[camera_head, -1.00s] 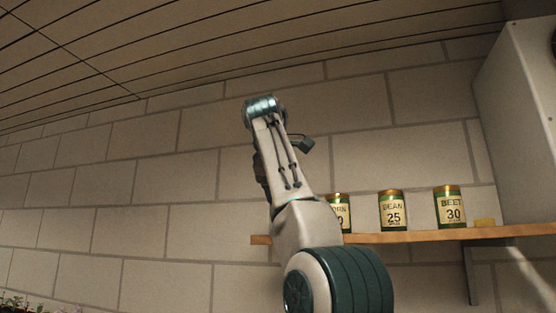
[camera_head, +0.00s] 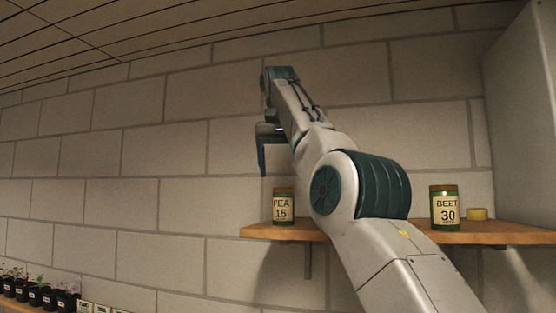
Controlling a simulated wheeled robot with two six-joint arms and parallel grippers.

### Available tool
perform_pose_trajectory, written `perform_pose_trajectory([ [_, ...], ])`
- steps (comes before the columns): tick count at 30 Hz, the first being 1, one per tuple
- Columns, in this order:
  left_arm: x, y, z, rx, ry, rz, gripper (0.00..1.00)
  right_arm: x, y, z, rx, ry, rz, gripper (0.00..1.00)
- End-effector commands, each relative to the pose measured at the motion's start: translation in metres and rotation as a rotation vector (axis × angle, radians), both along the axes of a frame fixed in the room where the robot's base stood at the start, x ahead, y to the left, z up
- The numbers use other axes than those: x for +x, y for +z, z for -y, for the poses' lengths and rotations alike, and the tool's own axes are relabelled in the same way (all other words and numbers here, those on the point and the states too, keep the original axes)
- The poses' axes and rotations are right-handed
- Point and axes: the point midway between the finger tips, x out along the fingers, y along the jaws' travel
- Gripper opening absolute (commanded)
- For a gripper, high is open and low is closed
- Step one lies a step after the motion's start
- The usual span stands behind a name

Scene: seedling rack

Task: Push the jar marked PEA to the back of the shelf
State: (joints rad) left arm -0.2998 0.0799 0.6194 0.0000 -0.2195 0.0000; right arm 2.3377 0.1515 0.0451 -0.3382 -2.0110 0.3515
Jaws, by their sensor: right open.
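The jar marked PEA 15 (camera_head: 283,208), dark green with an orange-brown lid and a cream label, stands upright at the left end of the wooden shelf (camera_head: 262,232). My right gripper (camera_head: 264,162) hangs above it and slightly to the left, pointing down. Its jaws are open, though one finger mostly hides the other. I see no contact with the jar. My left gripper is not in view.
My right arm hides the shelf's middle. Potted seedlings (camera_head: 40,296) sit at lower left. A pale cabinet (camera_head: 520,130) bounds the right.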

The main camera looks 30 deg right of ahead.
Motion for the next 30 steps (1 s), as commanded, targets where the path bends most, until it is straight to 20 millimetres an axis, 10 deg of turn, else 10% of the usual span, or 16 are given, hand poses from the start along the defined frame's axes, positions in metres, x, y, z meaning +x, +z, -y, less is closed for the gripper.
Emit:
perform_pose_trajectory([
  [11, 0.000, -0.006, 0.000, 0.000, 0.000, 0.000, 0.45, 0.002, -0.008, 0.001, -0.001, 0.002, 0.000, 0.75],
  [30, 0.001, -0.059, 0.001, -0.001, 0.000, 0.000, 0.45, 0.030, -0.096, 0.024, -0.002, 0.003, 0.001, 0.75],
])
